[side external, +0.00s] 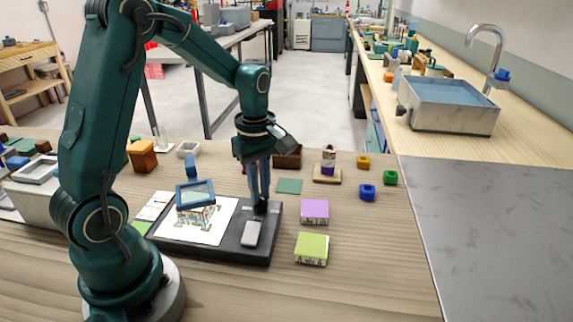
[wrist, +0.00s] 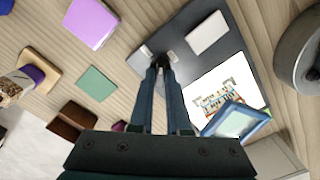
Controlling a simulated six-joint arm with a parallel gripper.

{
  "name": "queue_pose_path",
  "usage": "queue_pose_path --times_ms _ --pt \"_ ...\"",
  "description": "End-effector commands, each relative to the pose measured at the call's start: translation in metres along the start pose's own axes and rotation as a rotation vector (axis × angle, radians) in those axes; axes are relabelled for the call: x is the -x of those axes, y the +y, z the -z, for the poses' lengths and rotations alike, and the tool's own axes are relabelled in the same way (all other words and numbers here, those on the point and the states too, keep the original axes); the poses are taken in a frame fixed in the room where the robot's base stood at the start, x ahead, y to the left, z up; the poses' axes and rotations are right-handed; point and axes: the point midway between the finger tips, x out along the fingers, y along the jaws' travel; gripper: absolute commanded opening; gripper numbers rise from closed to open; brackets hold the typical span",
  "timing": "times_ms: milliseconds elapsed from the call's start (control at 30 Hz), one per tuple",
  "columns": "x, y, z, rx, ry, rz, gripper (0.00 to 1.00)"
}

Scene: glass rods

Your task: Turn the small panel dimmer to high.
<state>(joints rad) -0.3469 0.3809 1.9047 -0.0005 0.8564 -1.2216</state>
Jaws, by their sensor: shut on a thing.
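The dark grey panel (side external: 225,251) lies flat on the wooden table and also shows in the wrist view (wrist: 222,58). It carries a pale rectangular plate (side external: 251,233), also in the wrist view (wrist: 207,33), and a white sheet with a printed picture (side external: 185,232). My gripper (side external: 261,205) points straight down at the panel's back right part. In the wrist view its fingertips (wrist: 160,62) are close together, shut on the small dark dimmer knob, which they mostly hide. I cannot read the knob's setting.
A blue-framed magnifier (side external: 195,193) stands over the picture, left of my gripper. A purple block (side external: 315,211) and a yellow-green block (side external: 311,248) lie right of the panel. A green square (side external: 289,186) and a brown box (side external: 288,158) are behind.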

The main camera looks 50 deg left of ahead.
Motion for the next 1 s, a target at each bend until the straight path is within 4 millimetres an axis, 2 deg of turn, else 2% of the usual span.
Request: queue_pose_path --times_ms 1000 --pt "0.0006 0.0001 0.0011 -0.964 0.003 0.000 0.00"
